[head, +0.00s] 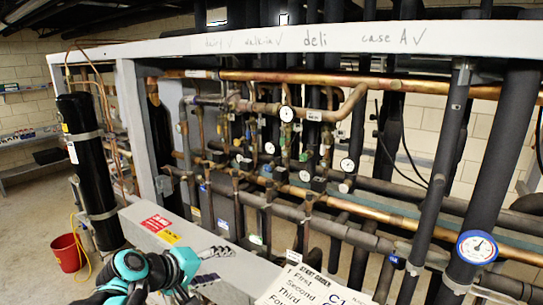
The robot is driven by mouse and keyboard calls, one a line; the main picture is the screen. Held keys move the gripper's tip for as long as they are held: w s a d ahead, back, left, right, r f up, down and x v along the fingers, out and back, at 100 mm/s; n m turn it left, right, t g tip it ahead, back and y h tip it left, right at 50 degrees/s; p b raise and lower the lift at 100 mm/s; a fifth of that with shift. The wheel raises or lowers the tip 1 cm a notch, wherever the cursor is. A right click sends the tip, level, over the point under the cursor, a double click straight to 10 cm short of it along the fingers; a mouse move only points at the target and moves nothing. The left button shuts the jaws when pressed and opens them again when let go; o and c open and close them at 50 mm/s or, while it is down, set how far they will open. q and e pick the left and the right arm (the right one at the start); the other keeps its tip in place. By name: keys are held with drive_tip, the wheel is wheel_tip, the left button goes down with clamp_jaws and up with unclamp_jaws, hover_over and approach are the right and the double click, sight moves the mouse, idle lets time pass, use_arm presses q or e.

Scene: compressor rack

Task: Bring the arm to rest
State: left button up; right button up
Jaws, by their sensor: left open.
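My left arm, teal and black, comes in at the bottom left of the head view. My left gripper (225,265) is at the end of it, low in the view in front of the rack's pale lower beam. Its two dark fingers are apart, and I see nothing held between them. My right gripper is not in view.
The compressor rack's pale frame (300,42) carries copper pipes, black insulated pipes and several gauges. A black cylinder (88,165) stands at the left, with a red bucket (66,253) on the floor. A printed sign (312,290) is right of my gripper.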

use_arm(q)
drive_tip(key=s+a+f+m+y+b, duration=0.1)
drive_tip(key=s+f+b, duration=0.4)
drive_tip(key=f, duration=0.6)
drive_tip(key=s+a+f+m+g+y+b, duration=0.1)
drive_tip(key=s+a+f+m+y+b, duration=0.1)
drive_tip(key=s+f, duration=0.5)
drive_tip(key=s+a+f+m+g+y+b, duration=0.1)
drive_tip(key=s+f+b, duration=0.5)
drive_tip(key=f, duration=0.9)
drive_tip(key=a+m+y+b, duration=0.1)
drive_tip(key=m+y+b, duration=0.1)
drive_tip(key=m, duration=0.1)
drive_tip(key=shift+s+f+m+y, duration=0.3)
drive_tip(key=shift+s+f+m, duration=0.05)
drive_tip(key=shift+s+m, duration=0.05)
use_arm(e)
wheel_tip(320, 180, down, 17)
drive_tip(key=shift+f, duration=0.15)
use_arm(q)
drive_tip(key=shift+r, duration=0.1)
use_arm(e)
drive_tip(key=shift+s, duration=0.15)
